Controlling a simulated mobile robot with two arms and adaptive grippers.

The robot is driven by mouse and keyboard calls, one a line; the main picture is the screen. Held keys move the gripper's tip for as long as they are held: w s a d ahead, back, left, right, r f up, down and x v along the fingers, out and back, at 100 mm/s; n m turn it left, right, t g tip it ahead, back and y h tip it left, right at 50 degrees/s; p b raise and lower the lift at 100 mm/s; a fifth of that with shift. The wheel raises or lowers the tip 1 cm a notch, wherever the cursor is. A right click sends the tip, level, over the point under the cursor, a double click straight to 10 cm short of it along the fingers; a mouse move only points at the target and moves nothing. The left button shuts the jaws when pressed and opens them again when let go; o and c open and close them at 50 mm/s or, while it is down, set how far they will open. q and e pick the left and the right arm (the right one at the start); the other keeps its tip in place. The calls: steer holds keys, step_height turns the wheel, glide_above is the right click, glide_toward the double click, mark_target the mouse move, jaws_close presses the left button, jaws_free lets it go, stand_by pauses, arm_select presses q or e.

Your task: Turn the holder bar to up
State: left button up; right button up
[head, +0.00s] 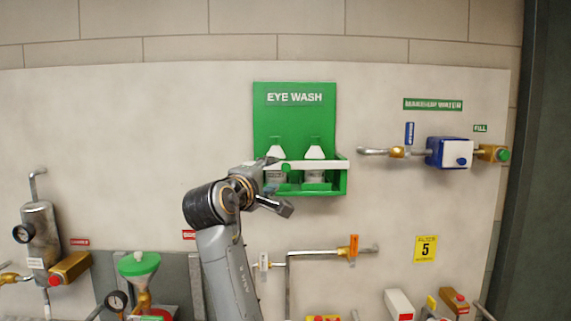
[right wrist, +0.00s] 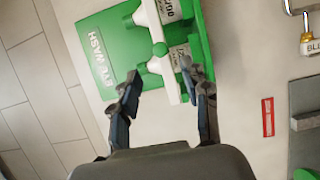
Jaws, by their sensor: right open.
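The holder bar (head: 325,164) is a white bar lying level across the front of two white-capped bottles (head: 314,153) in the green eye wash station (head: 294,118). A green knob (head: 286,167) sits on the bar toward its left end. My right gripper (head: 279,186) is open at the left end of the station, in front of the bar. In the right wrist view, its open fingers (right wrist: 160,74) are spread on either side of the bar (right wrist: 169,84), just short of the knob (right wrist: 160,49); contact cannot be told. My left gripper is not in view.
A blue make-up water box (head: 448,153) with pipes is on the wall to the right. A green funnel (head: 139,263) and a grey cylinder (head: 40,235) are at the lower left. The wall above is clear.

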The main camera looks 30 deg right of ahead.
mark_target(285, 168)
steer(key=p+x, duration=0.3)
steer(key=x, duration=0.6)
steer(key=shift+w+d, duration=0.1)
steer(key=shift+d, duration=0.05)
steer(key=shift+w+d, duration=0.2)
steer(key=shift+d, duration=0.05)
steer(key=shift+c, duration=0.2)
jaws_close()
